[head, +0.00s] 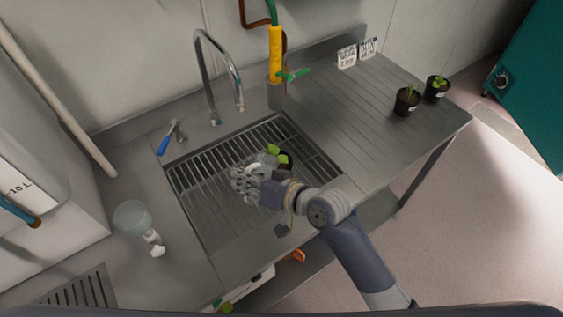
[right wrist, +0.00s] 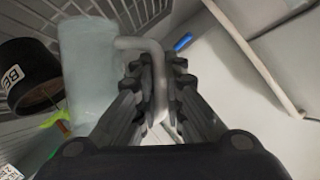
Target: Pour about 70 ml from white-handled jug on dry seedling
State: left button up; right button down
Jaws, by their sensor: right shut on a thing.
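My right gripper (head: 243,178) is over the grated sink, shut on the pale handle (right wrist: 152,62) of a translucent jug (right wrist: 88,72). In the head view, my gripper largely hides this jug, and I cannot tell its tilt or what it holds. A seedling with bright green leaves (head: 278,153) is just beyond the gripper, in a dark pot partly hidden. In the right wrist view, a black pot (right wrist: 14,72) with a white label starting "BE" is beside the jug. Two more potted seedlings, one (head: 407,102) and another (head: 436,90), stand on the right drainboard. My left gripper is not in view.
A steel tap (head: 215,70) arches over the sink's back edge; a yellow hose handle (head: 275,55) stands to its right. A translucent vessel (head: 131,216) with a white part is on the left counter. Most of the ribbed drainboard (head: 345,110) is clear.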

jog(key=shift+s+a+f+n+t, duration=0.15)
jog(key=shift+s+a+f, duration=0.1)
jog(key=shift+f, duration=0.3)
jog(key=shift+s+a+f+n+t, duration=0.1)
jog(key=shift+s+f+n+t, duration=0.1)
jog(key=shift+f, duration=0.3)
jog(key=shift+f, duration=0.1)
dwell(0.6)
jog(key=shift+s+a+f+b, duration=0.15)
jog(key=shift+f+b, duration=0.15)
jog(key=shift+f, duration=0.15)
jog(key=shift+s+a+f+n+t+h, duration=0.4)
jog(key=shift+f+n, duration=0.25)
jog(key=shift+f, duration=0.1)
jog(key=shift+s+a+f+n+t+h, duration=0.35)
jog(key=shift+s+a+f+n, duration=0.1)
jog(key=shift+f+n, duration=0.25)
jog(key=shift+s+a+f+n+t+h, duration=0.4)
jog(key=shift+f+n, duration=0.2)
jog(key=shift+f, duration=0.2)
